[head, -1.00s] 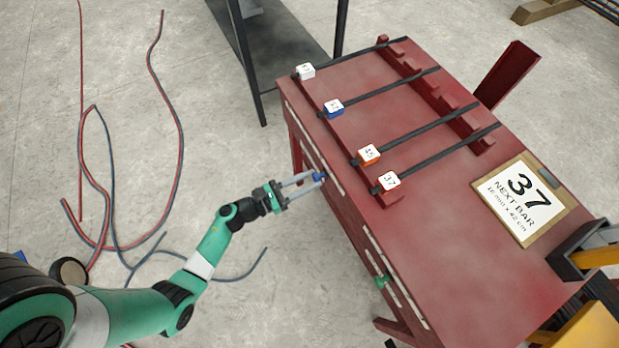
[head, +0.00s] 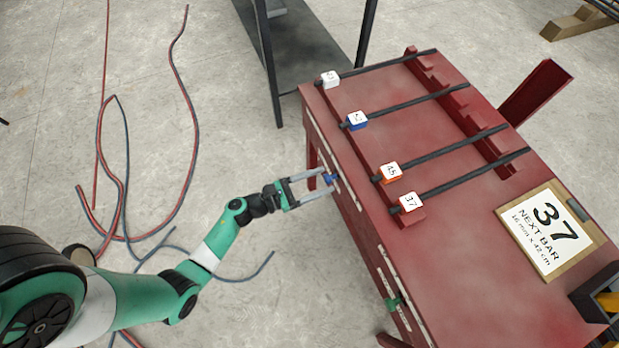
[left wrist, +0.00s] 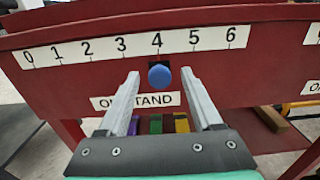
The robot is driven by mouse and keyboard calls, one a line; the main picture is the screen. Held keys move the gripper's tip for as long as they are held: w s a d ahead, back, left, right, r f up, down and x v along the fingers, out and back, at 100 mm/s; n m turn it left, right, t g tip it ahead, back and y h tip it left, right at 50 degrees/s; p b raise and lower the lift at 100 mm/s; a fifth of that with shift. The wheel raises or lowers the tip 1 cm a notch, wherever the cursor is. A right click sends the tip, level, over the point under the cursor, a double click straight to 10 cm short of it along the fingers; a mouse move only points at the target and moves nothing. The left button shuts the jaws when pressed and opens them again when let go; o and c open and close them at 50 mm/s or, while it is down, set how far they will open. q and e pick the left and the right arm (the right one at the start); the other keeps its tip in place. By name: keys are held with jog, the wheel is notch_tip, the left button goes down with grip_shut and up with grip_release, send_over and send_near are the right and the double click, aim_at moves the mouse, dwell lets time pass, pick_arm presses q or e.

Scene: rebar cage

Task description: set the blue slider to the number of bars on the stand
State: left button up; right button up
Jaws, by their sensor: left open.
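The blue slider (left wrist: 159,76) is a round knob on the red bench front. In the left wrist view it sits below the 4 of the number scale (left wrist: 140,45), above an "ON STAND" label (left wrist: 155,101) that the fingers partly cover. It also shows in the head view (head: 330,178). My left gripper (head: 329,180) is open, with its fingertips on either side of the knob and a gap showing at each side. Several dark bars (head: 415,104) lie across the red stand (head: 468,122), each with a numbered tag at its near end. My right gripper is out of view.
A board reading "37 NEXT BAR" (head: 548,228) lies on the bench top (head: 470,270). A green knob (head: 392,303) sits further along the bench front. A dark table (head: 300,50) stands behind. Red and blue hoses (head: 190,130) lie on the floor at left.

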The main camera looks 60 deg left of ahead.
pick_arm(q)
jog(key=shift+s+a, duration=0.15)
jog(key=shift+s, duration=0.2)
jog(key=s+a+p, duration=0.2)
jog(key=s, duration=0.8)
jog(key=shift+s+p, duration=0.35)
jog(key=shift+s, duration=0.05)
jog(key=shift+d, duration=0.1)
